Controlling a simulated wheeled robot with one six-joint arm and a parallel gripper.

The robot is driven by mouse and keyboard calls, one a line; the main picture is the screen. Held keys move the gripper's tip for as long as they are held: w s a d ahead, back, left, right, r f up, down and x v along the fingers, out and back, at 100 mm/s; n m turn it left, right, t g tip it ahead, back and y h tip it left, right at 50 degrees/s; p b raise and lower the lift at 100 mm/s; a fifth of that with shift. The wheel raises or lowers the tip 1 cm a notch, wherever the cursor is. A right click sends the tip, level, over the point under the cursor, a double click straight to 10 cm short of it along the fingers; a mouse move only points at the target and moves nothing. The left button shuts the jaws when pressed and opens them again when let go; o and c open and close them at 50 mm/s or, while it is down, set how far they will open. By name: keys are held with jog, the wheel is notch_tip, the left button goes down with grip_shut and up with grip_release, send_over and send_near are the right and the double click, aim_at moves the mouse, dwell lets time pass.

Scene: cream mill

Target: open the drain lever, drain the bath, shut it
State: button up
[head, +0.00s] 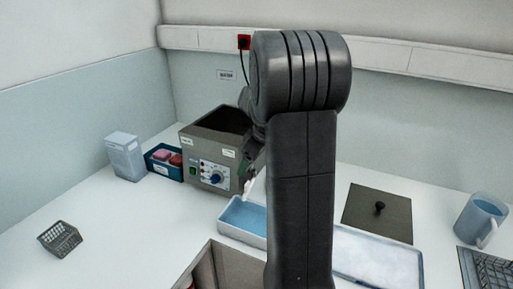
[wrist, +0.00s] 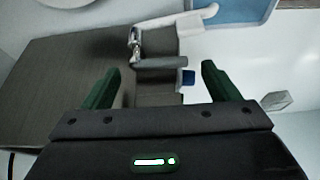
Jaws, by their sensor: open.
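The bath (head: 190,152) is a grey box with a front control panel and blue knob, standing at the back of the bench. Its open top looks dark inside; the liquid level cannot be told. In the wrist view, the drain fitting (wrist: 135,42) is metal, with a white spout (wrist: 190,20) reaching toward a blue tray (wrist: 232,8). A grey bar with a blue end, apparently the drain lever (wrist: 188,77), lies between my fingers, with no clear contact. Whether the lever is open or shut cannot be told. My gripper (wrist: 159,72) is open; my arm mostly hides it in the head view.
The blue tray (head: 232,234) sits below the spout. A dark lid with a knob (head: 355,211) lies right of my arm. A white container (head: 124,158), a small blue box (head: 157,169), a dark basket (head: 60,239) and a jug (head: 476,222) stand around.

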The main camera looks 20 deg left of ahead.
jog(key=b+v, duration=0.1)
jog(key=v, duration=1.2)
jog(key=shift+f, duration=0.1)
jog(key=p+x, duration=0.1)
jog(key=x, duration=1.2)
jog(key=shift+a+f, duration=0.15)
jog(key=shift+f, duration=0.15)
